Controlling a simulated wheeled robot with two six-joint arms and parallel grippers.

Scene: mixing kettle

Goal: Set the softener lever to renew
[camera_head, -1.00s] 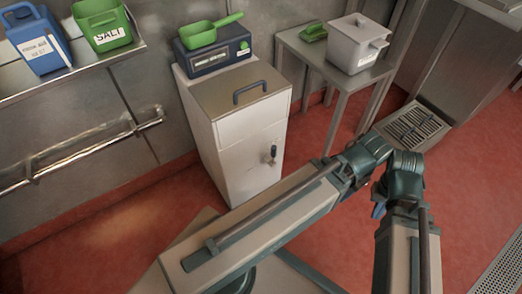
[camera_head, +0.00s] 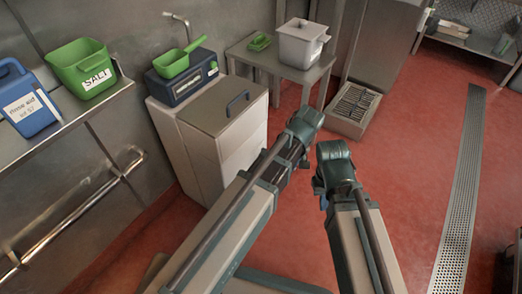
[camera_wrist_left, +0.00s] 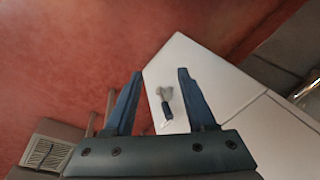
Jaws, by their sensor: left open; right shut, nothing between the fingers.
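The white softener cabinet (camera_head: 244,140) stands left of centre in the head view, with a dark handle on its grey lid. In the left wrist view, the softener lever (camera_wrist_left: 166,108) shows as a small metal piece with a dark blue grip on the cabinet's white front (camera_wrist_left: 187,62). My left arm hides the lever in the head view. My left gripper (camera_wrist_left: 160,74) is open and empty. The lever appears between its fingers in the picture; I cannot tell the distance. My right gripper (camera_head: 322,199) is small and partly hidden below its wrist, shut and empty, right of the cabinet.
A blue scale (camera_head: 182,80) with a green scoop (camera_head: 181,60) stands behind the lid. A green salt bin (camera_head: 82,68) and blue jug (camera_head: 28,98) sit on the left shelf. A side table (camera_head: 282,66) holds a white tub (camera_head: 302,43). Red floor is open at right.

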